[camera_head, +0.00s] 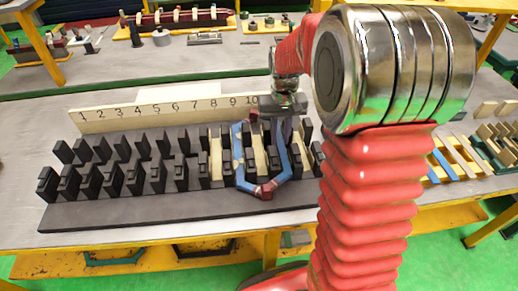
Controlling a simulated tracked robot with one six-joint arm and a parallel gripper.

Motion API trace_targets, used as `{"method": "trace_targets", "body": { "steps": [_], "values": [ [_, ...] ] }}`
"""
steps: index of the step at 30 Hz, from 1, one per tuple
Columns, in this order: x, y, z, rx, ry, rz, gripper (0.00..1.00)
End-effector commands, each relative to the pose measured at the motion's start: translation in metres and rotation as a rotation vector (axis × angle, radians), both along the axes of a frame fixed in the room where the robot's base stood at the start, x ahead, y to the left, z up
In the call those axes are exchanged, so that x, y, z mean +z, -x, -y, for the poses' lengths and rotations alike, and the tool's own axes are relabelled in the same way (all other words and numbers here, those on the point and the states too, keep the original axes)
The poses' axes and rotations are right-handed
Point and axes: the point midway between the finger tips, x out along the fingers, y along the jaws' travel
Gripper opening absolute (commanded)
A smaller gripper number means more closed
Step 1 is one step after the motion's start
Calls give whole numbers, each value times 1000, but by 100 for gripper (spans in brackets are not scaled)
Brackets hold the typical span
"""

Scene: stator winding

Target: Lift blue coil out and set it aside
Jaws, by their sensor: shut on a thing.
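The blue coil (237,153) is a long six-sided loop with blue sides and a reddish near end. It shows at the right part of the dark slotted stator fixture (150,212), among black posts and pale wooden strips. My gripper (286,108) is over the coil's far end, below the number board's right end, and is shut on the coil. The jaws and the far end of the coil are partly hidden, so the exact grip is unclear. I cannot tell whether the coil sits in the slots or is raised above them.
The number board (165,108) stands behind the fixture. Blue and pale strips (447,165) lie in a rack at the right. My red arm covers the table between. The grey table (50,130) is bare left of the fixture. Another bench with parts stands behind.

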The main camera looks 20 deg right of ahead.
Motion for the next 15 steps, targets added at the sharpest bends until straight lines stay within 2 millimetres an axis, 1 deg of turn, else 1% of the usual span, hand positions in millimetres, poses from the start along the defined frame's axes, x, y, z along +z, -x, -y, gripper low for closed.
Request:
{"method": "trace_targets", "body": {
  "steps": [1,4,15],
  "values": [
    [0,0,0,0,0,0,7],
    [0,0,0,0,0,0,0],
    [0,0,0,-1,0,0,0]
  ]
}}
